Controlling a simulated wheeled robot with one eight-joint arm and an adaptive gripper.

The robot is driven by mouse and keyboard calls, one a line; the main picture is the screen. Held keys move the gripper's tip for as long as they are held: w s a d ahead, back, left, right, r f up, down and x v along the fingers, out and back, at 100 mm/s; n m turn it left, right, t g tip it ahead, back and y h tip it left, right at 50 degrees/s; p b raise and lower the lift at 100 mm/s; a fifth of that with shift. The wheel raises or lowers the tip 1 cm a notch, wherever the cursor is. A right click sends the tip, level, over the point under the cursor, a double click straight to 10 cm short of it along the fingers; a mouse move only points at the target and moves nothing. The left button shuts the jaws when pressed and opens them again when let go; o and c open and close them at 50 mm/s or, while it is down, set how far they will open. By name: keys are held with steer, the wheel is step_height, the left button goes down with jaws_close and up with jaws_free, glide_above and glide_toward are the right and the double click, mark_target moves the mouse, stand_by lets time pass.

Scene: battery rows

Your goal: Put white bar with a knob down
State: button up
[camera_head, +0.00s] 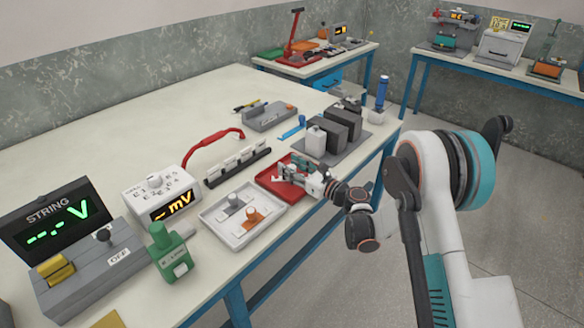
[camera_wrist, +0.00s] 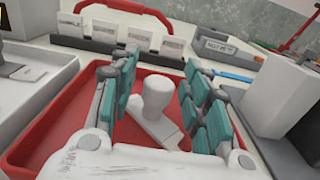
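The white bar with a knob (camera_wrist: 157,101) is inside the red tray (camera_wrist: 62,112), with its knob pointing up. My gripper (camera_wrist: 165,80) is open, with its teal-padded fingers on either side of the knob. Gaps show between the knob and both fingers. In the head view my gripper (camera_head: 290,174) is low over the red tray (camera_head: 268,183), and it hides much of the tray. Part of the bar is hidden behind my gripper in the wrist view.
A white tray (camera_head: 211,218) with a grey and an orange knobbed piece stands left of the red tray. A black rack (camera_head: 216,181) of white cards is behind. Dark blocks (camera_head: 342,122) stand close on the right. The back left of the table is clear.

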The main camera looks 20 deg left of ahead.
steer(key=shift+r, duration=0.1)
steer(key=shift+s+d+r, duration=0.1)
steer(key=shift+d, duration=0.2)
steer(key=p+v, duration=0.3)
steer(key=v, duration=0.8)
steer(key=shift+s+d+p, duration=0.15)
steer(key=shift+p, duration=0.25)
steer(key=s+d+r+n+h, duration=0.35)
steer(key=d+r+n, duration=0.3)
steer(key=r, duration=0.25)
steer(key=s+d+r+n+h, duration=0.3)
steer(key=d+r+n+h, duration=0.15)
steer(key=d+r, duration=0.35)
steer(key=s+d+r+n+h, duration=0.1)
steer(key=s+d+n+h, duration=0.3)
steer(key=s+d, duration=0.6)
steer(key=s+d+r+n+h, duration=0.2)
steer(key=s+d+n+h, duration=0.2)
steer(key=s+d+n, duration=0.3)
steer(key=s+d, duration=0.3)
steer(key=s, duration=0.4)
steer(key=shift+s+r+h, duration=0.2)
steer(key=shift+h, duration=0.1)
